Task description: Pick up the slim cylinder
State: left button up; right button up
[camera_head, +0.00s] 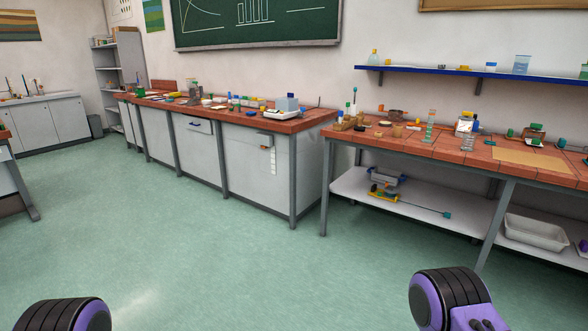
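A tall, narrow, clear cylinder with a greenish tint (429,128) stands upright on the tiled bench (550,181) at the right. It best fits the slim cylinder, but it is small in the view. A shorter clear vessel (468,142) stands to its right, in front of a glass jar (465,122). Neither of my grippers is in view. Only black and purple parts of my arms show at the bottom left and bottom right, far from the bench.
Small items crowd the right bench, including a dark-topped bottle (354,103). Its lower shelf (350,185) holds a white tray (535,232). A blue wall shelf (440,70) hangs above. Another tiled bench (300,125) stands left. The green floor (230,250) between is clear.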

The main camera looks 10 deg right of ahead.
aim_at(432, 113)
jog(key=z, duration=0.35)
jog(key=i, duration=2.95)
jog(key=z, duration=0.7)
